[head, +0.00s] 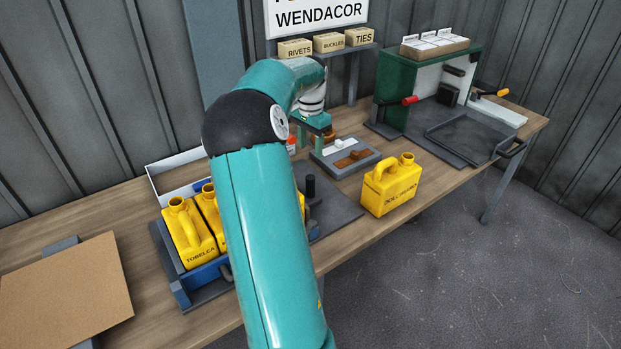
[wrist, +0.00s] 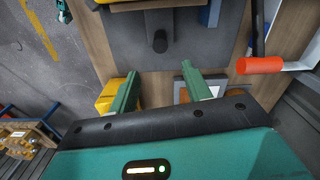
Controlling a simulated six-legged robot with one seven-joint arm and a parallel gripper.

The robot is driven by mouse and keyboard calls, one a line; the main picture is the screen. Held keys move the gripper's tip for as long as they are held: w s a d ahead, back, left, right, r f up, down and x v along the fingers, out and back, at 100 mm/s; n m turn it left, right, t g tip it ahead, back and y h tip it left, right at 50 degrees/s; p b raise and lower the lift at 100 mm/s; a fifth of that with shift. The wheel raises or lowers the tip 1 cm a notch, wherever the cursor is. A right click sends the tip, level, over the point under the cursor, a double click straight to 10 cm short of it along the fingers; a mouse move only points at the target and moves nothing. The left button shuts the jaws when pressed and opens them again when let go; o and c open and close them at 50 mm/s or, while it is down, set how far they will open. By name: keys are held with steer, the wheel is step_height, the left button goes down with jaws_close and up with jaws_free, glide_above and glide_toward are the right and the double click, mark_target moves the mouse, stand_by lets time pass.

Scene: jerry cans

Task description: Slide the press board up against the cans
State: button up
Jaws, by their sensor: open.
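Several yellow jerry cans (head: 188,232) stand in a blue-sided rack (head: 205,273) at left; my arm hides its right part. Right of it lies a flat dark grey plate (head: 338,212) with an upright black post (head: 311,188). I cannot tell whether this plate is the press board or its base. In the wrist view, the post (wrist: 160,41) stands on the grey plate (wrist: 195,45), beyond my fingertips, with a yellow edge (wrist: 150,5) at the top. My gripper (wrist: 160,70) is open and empty, apart from the post. In the head view my arm partly hides it.
A loose yellow can (head: 391,186) stands right of the plate. Behind is a grey tray (head: 345,155) with white and brown blocks. A red-orange cylinder (wrist: 260,65) shows right of my fingers. A green fixture (head: 393,107) stands at far right, cardboard (head: 65,290) at left.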

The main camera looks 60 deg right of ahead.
mark_target(311, 181)
step_height(311, 181, down, 14)
steer(key=m, duration=0.4)
steer(key=shift+r, duration=0.1)
stand_by(0.3)
steer(key=shift+c, duration=0.4)
jaws_close()
steer(key=a, duration=0.1)
steer(key=w+a, duration=0.2)
steer(key=shift+a, duration=0.3)
steer(key=shift+o, duration=0.4)
jaws_free()
steer(key=shift+s, duration=0.1)
steer(key=shift+d+r, duration=0.1)
steer(key=shift+r, duration=0.05)
